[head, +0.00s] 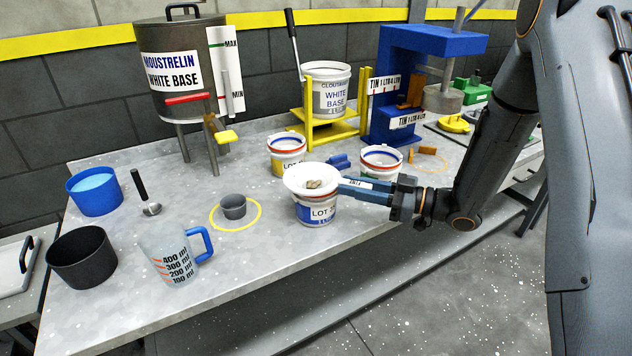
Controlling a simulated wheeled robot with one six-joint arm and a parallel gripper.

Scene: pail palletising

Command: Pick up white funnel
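The white funnel (312,181) sits on the mouth of a white pail (316,214) with a blue LOT label, near the front edge of the bench. Small brownish lumps lie in the funnel. A blue bar (352,190) with a small white label runs from the funnel's right side to my gripper (392,198). My gripper reaches in from the right, level with the funnel. Its fingertips are not clear against the blue bar, so I cannot tell whether they are closed on it.
Two more small pails (286,150) (380,160) stand behind. A measuring jug (172,262), a dark pot (82,262), a blue tub (95,194) and a grey cup (233,207) in a yellow ring are left. A tank (185,105) and a blue press (430,42) stand at the back.

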